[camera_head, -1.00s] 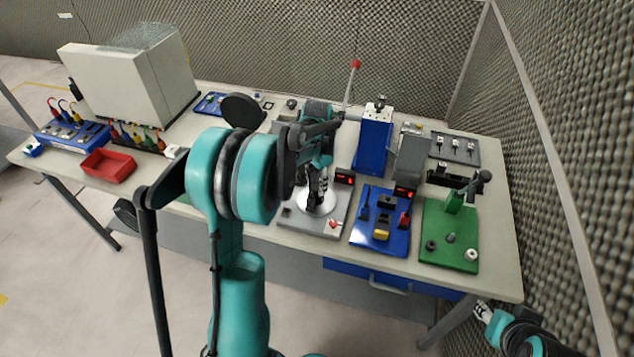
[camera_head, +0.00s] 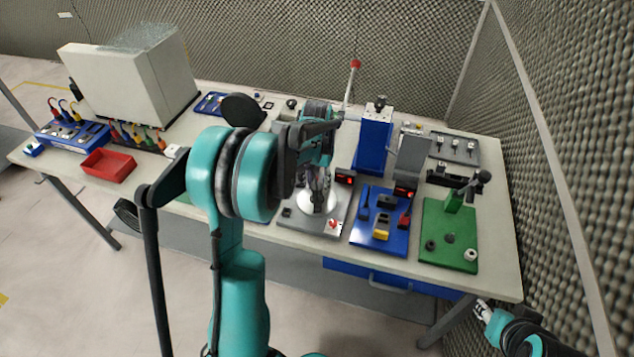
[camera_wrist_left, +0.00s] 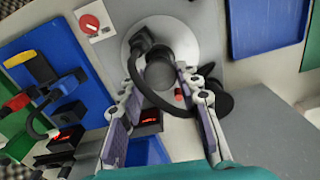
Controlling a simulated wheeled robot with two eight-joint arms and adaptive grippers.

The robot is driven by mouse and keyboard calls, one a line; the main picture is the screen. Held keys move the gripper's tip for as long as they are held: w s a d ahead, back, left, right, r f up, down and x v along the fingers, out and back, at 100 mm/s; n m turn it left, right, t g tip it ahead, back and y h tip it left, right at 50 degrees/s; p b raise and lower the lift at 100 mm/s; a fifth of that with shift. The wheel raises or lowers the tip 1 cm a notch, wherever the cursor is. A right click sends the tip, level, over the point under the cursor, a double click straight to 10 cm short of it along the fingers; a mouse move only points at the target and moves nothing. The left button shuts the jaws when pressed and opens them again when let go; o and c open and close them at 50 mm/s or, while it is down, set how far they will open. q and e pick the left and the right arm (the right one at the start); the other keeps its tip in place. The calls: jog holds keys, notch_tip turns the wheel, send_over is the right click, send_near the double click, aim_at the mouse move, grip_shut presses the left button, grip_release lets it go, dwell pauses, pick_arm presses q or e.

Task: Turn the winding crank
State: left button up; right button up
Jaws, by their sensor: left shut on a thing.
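The winding crank shows in the left wrist view as a black arm and round black knob (camera_wrist_left: 165,72) over a pale round disc (camera_wrist_left: 133,42) on a grey plate. My left gripper (camera_wrist_left: 160,78) has one finger on each side of the knob and is shut on it. In the head view the left gripper (camera_head: 319,184) is over the disc (camera_head: 316,203), and my own arm and gripper mostly hide the crank. My right gripper (camera_head: 482,311) is low at the right, away from the table; its jaws are too small to read.
A red rotary switch (camera_head: 334,224) sits on the same plate. To the right are a blue board (camera_head: 372,236) with connectors and a green board (camera_head: 455,245). A tall blue block (camera_head: 372,148) stands behind. A red tray (camera_head: 108,165) lies at the left.

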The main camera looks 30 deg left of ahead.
pick_arm(q)
jog(key=shift+n, duration=13.4)
jog(key=shift+n+p, duration=0.3)
jog(key=shift+n, duration=3.4)
jog(key=shift+n, duration=0.6)
